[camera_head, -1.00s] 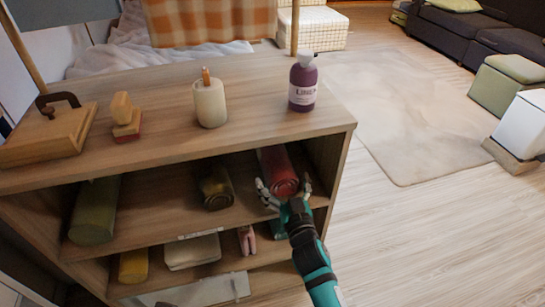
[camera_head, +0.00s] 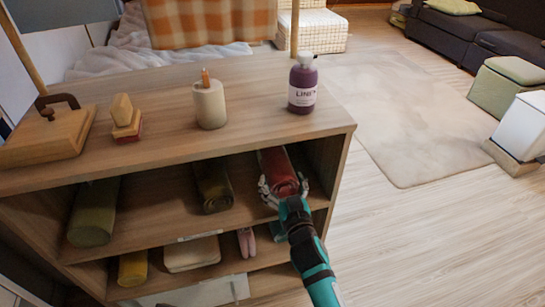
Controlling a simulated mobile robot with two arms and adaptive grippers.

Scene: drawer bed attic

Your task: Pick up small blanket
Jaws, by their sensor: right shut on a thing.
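Several rolled-up cloths lie on the shelves of a wooden unit. A red roll (camera_head: 277,165) lies at the right end of the upper shelf, its round end facing out. My right gripper (camera_head: 284,192) is shut on the red roll's near end, with fingers on both sides of it. A dark brown roll (camera_head: 213,187) lies left of it, and a larger olive roll (camera_head: 93,213) lies at the left end of the same shelf. I cannot tell which roll is the small blanket. My left gripper is not in view.
The shelf unit's top (camera_head: 165,105) holds a purple bottle (camera_head: 302,90), a cream candle-like jar (camera_head: 210,107), a small stamp-like block (camera_head: 125,120) and a wooden box (camera_head: 47,135). A lower shelf holds a yellow roll (camera_head: 133,268). Open floor (camera_head: 420,235) lies right.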

